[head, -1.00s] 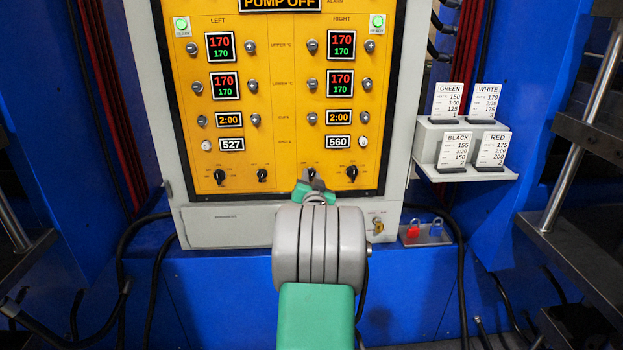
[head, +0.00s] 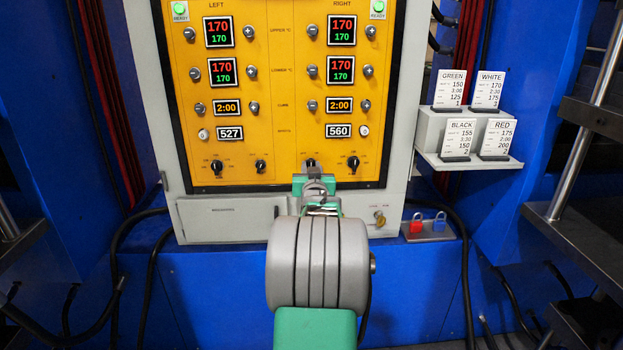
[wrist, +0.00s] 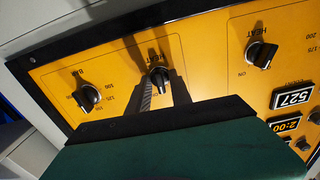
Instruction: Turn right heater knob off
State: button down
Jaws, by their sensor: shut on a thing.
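The right heater knob is a small black rotary knob low on the yellow panel, in the head view (head: 311,163) mostly behind my gripper (head: 312,175). In the wrist view the knob (wrist: 158,74) sits between my two dark fingertips (wrist: 160,88) under the word HEAT. My gripper is shut on it, one finger on each side. The green gripper body fills the bottom of the wrist view. My fingers hide part of the dial marks, so I cannot read the knob's setting.
The left heater knob (head: 260,167) and the right bar knob (head: 353,163) stand close on either side; the left bar knob (head: 216,168) is farther left. A key switch (head: 379,217) and padlocks (head: 428,225) are lower right. Recipe cards (head: 473,120) stand on a shelf.

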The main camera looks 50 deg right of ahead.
jog(key=n+b, duration=0.4)
jog(key=shift+f+n+b, duration=0.1)
jog(key=shift+n+b, duration=0.3)
dwell(0.4)
jog(key=c, duration=1.5)
grip_release()
jog(key=shift+w, duration=0.1)
jog(key=v, duration=0.8)
